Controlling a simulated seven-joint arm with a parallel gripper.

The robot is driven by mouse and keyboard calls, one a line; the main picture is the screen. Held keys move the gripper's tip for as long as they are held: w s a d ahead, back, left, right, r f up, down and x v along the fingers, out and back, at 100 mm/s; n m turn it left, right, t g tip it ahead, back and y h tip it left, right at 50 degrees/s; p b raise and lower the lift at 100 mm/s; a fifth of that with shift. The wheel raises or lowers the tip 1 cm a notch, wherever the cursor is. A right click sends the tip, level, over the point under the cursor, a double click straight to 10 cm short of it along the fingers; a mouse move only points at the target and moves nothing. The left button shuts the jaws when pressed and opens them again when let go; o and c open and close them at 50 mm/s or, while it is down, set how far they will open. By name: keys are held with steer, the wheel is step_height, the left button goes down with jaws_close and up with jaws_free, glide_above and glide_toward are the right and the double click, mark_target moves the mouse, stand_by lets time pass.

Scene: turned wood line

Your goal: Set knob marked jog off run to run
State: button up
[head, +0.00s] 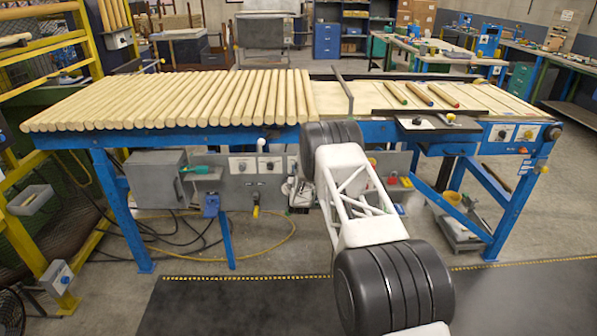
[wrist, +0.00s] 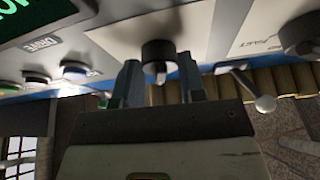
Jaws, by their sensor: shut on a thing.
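In the wrist view a black round knob (wrist: 158,50) with a pale pointer mark stands out from a light panel. The two fingers of my gripper (wrist: 160,80) are on either side of it, shut on it. The knob's own lettering cannot be read here, so I cannot confirm its jog, off and run marks or the setting it points at. In the head view my gripper (head: 299,190) is low at the front of the grey control panel (head: 232,186) under the blue-framed table, and my arm hides the part of the panel behind it.
A second dark knob (wrist: 302,35) on a pale plate and a ball-ended lever (wrist: 264,102) are to the right in the wrist view. Push buttons (wrist: 74,70) are to the left. Wooden rods (head: 190,98) cover the table's left part. Cables lie on the floor below.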

steer(key=m+h, duration=0.2)
steer(key=m, duration=0.2)
steer(key=m+g+h, duration=0.1)
steer(key=m, duration=0.3)
steer(key=shift+a+h, duration=0.15)
steer(key=shift+h, duration=0.25)
steer(key=o, duration=0.9)
steer(key=shift+s, duration=0.1)
steer(key=shift+v, duration=3.8)
steer(key=shift+r, duration=0.15)
